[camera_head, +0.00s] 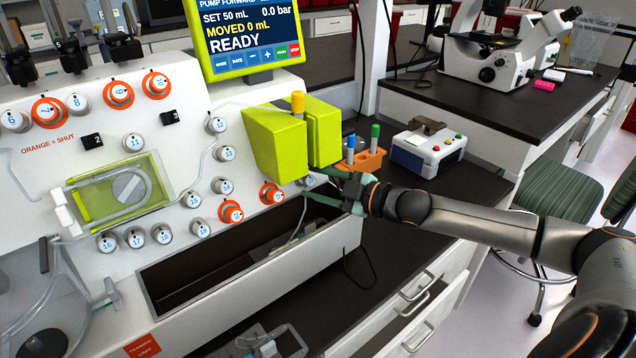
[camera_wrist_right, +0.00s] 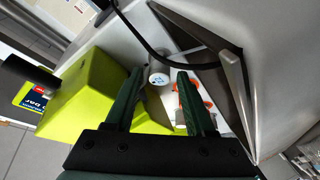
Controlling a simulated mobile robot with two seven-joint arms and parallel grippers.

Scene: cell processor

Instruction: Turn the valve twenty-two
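A small white valve knob (camera_wrist_right: 159,79) with blue digits shows between my right fingertips in the right wrist view. Its digits are too small to read surely; from its place it appears to be valve twenty-two. In the head view this knob (camera_head: 307,181) is partly hidden by my right fingers, at the right end of the lower valve row. My right gripper (camera_head: 308,184) is open, with one green finger above the knob and one below it. In the right wrist view the gripper (camera_wrist_right: 160,74) has its fingers apart on either side of the knob; contact cannot be told.
Lime-green blocks (camera_head: 275,143) stand out from the panel just above the gripper. Orange-ringed valves (camera_head: 271,193) are to the left. A long open trough (camera_head: 210,275) lies below. An orange rack (camera_head: 362,160) with colored caps and a white box (camera_head: 428,150) stand behind.

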